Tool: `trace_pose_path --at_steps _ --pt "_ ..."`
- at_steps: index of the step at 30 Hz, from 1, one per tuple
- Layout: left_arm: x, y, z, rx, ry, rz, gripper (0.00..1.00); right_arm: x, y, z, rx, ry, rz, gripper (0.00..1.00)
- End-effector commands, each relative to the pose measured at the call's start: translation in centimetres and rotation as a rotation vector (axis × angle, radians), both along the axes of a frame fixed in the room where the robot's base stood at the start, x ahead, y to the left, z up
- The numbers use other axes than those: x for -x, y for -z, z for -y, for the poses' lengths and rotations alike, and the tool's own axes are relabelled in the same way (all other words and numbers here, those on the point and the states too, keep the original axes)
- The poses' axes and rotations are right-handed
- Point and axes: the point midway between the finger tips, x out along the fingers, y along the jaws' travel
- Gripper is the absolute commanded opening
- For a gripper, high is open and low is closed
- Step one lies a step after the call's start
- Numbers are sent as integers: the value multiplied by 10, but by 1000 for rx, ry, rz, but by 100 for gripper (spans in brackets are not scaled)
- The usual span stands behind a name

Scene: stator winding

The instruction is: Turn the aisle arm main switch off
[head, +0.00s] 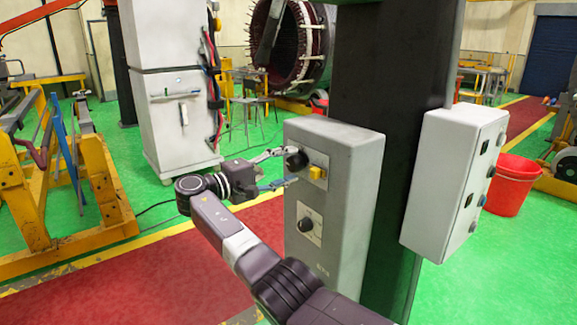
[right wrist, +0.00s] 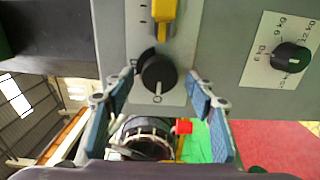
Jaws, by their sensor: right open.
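A grey control box (head: 342,190) is fixed to the dark column. On its upper plate is a black rotary knob (head: 297,160) with a yellow piece (head: 317,172) beside it. In the right wrist view the knob (right wrist: 157,72) is in the middle, with a "0" printed just below it; its exact setting is hard to read. My right gripper (head: 290,167) is open at the box face. In the right wrist view its fingertips (right wrist: 162,79) lie on either side of the knob, with a gap on each side. My left gripper is not in view.
A second black knob (head: 309,225) with weight markings is lower on the same box. A lighter box (head: 452,180) with buttons hangs right of the dark column (head: 388,90). A white cabinet (head: 170,90) stands behind my right gripper, and a red bucket (head: 511,185) at the right.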

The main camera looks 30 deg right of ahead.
Motion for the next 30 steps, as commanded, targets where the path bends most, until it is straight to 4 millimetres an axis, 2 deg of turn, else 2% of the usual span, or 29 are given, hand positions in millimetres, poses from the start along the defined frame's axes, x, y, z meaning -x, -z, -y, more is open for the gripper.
trace_pose_path --at_steps 12,15,21,30 --pt "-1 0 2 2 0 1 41 5 -1 -84 1 -4 -1 51" --pt "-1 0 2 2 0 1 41 7 0 -99 0 -3 -3 51" --pt "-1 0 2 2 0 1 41 8 0 -113 0 -2 -2 51" --pt "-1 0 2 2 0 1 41 8 0 -114 1 -1 -1 51"
